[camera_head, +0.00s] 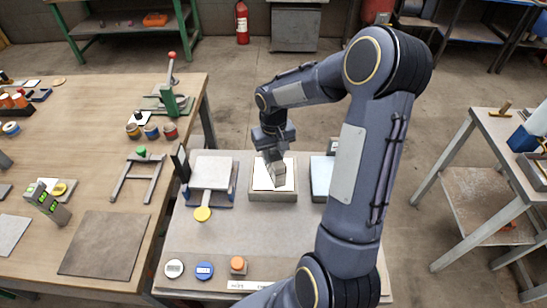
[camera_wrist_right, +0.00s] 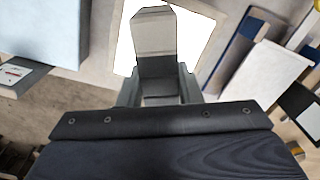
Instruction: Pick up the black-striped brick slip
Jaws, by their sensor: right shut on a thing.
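My right gripper (camera_head: 274,160) comes down from above at the centre of the head view. It is shut on a small pale grey slip (camera_head: 278,174), held over a bright white panel in a beige frame (camera_head: 260,200). In the right wrist view the slip (camera_wrist_right: 155,38) sticks out beyond the fingers (camera_wrist_right: 158,86), with a darker band across it. I cannot make out clear black stripes. Whether its lower end touches the panel is unclear. The frame (camera_wrist_right: 206,55) surrounds the white panel in the wrist view. My left gripper is not in view.
A grey-plated device (camera_head: 210,172) with a yellow disc (camera_head: 202,214) stands left of the frame, and a pale blue plate (camera_head: 321,177) right of it. Several buttons, including an orange one (camera_head: 238,263), line the bench front. A wooden table (camera_head: 100,130) with tools is at left.

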